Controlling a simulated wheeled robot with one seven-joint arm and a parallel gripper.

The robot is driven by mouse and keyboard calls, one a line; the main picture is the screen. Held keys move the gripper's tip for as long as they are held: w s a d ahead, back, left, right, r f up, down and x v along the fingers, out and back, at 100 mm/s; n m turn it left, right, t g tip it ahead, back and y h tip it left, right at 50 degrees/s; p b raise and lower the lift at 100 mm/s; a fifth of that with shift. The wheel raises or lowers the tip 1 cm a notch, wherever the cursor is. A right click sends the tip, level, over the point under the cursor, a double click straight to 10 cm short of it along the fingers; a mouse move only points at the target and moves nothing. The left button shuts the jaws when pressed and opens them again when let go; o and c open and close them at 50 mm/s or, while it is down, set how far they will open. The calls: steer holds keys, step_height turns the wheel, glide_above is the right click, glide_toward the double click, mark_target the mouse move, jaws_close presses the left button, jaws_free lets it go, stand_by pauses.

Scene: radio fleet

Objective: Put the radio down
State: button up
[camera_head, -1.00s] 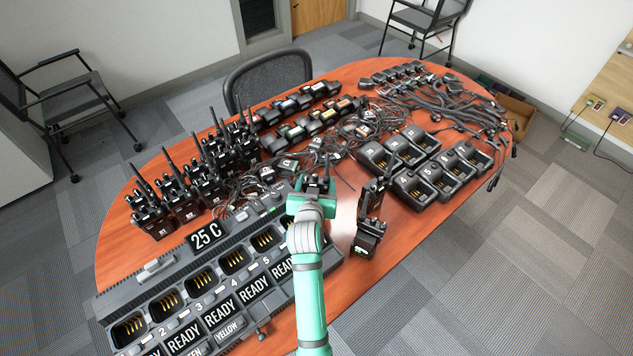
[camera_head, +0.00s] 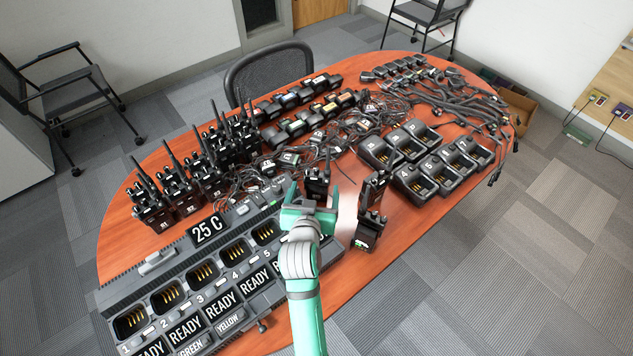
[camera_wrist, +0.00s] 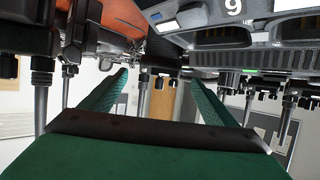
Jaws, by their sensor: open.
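A black radio (camera_head: 317,184) with a thin antenna stands upright, as far as I can tell on the table, just beyond the right end of the multi-bay charger. My green gripper (camera_head: 313,200) is on the near side of it, with its fingers spread apart. The arm hides the radio's lower part and base. In the wrist view the two green fingers of my gripper (camera_wrist: 157,78) are apart, and a dark body shows past their tips; I cannot tell contact there.
The charger (camera_head: 205,238) with "25 C" and READY labels fills the near left. Other radios (camera_head: 370,215) stand close to the right; several more (camera_head: 200,170) stand at the left. Cables and single chargers (camera_head: 440,165) lie behind and right. Bare tabletop (camera_head: 415,220) shows at the right.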

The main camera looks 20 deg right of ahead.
steer(key=shift+v, duration=1.55)
